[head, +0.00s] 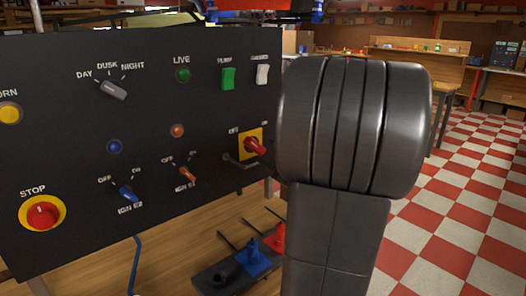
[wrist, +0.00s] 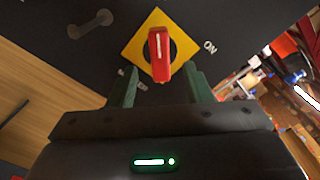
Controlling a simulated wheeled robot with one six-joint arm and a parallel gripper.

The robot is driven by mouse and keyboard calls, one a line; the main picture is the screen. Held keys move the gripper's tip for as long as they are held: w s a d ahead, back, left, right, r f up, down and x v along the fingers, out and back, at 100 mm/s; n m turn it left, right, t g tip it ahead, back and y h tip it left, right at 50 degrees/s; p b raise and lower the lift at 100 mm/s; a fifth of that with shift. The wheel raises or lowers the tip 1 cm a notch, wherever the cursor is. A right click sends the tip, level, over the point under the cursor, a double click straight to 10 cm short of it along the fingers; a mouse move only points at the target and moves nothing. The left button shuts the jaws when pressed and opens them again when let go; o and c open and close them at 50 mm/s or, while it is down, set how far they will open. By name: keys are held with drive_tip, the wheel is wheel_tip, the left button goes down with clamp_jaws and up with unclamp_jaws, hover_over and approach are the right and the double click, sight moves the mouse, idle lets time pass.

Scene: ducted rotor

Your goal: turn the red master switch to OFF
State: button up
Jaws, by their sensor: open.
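The red master switch (head: 256,147) is a red handle on a yellow square plate (head: 243,137) at the right end of the black panel. Labels stand above it, with ON at its right. In the wrist view the red handle (wrist: 159,48) stands upright in the picture, on the yellow plate (wrist: 131,48) seen as a diamond, with ON to the right. My gripper (wrist: 161,85) is open, its two green fingers apart on either side below the handle. The handle's lower end lies between them in the picture; I see no contact. In the head view my arm hides the gripper.
A grey link (head: 240,162) is fixed on the panel just below left of the switch. The red IGN knob (head: 187,174), blue IGN E2 knob (head: 126,194) and red STOP button (head: 43,215) are further left. Blue and red parts (head: 254,256) stand on the wooden bench below.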

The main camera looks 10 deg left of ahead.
sight(257, 147)
drive_tip(key=v, duration=0.9)
drive_tip(key=shift+d, duration=0.1)
drive_tip(key=x, duration=1.3)
drive_tip(key=shift+w+a, duration=0.2)
drive_tip(key=shift+a, duration=0.1)
drive_tip(key=shift+s+d, duration=0.1)
drive_tip(key=shift+d, duration=0.05)
